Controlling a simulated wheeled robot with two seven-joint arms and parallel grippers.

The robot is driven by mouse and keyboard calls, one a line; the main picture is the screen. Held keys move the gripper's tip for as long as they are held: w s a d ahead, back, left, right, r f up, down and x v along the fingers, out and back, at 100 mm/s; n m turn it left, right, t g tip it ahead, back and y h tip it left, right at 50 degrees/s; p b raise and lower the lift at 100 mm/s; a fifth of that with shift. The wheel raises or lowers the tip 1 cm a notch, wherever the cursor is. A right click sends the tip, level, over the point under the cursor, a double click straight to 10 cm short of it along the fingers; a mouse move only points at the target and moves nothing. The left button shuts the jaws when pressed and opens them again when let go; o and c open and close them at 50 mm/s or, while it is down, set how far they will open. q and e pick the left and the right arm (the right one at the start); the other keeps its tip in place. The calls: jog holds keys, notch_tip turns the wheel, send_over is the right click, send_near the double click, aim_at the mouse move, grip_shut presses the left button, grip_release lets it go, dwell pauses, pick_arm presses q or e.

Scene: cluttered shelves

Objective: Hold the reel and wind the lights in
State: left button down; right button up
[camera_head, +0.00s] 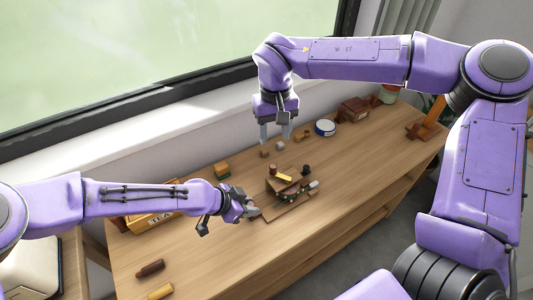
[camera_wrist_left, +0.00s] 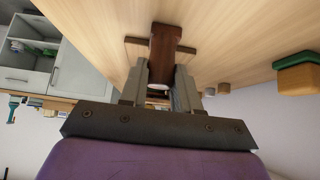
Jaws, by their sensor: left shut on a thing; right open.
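The wooden reel (camera_head: 284,186) stands on a flat wooden base (camera_head: 285,212) in the middle of the bench. It has a dark knob on top and small dark and light bits around its middle, too small to tell as lights. My left gripper (camera_head: 252,211) is at the left end of the base. In the left wrist view its fingers (camera_wrist_left: 160,90) are shut on a dark brown wooden part (camera_wrist_left: 165,45), which appears to belong to the reel. My right gripper (camera_head: 275,132) is open and empty, above and behind the reel, with its fingers pointing down.
A lettered box (camera_head: 150,220) and two cylinders (camera_head: 150,269) lie at left. The bench's right front is clear.

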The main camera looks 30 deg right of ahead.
pick_arm(q)
jog(key=shift+f, duration=0.1)
jog(key=c, duration=1.1)
grip_release()
jog(key=o, duration=0.4)
jog(key=shift+c, duration=0.2)
jog(key=shift+w, duration=0.1)
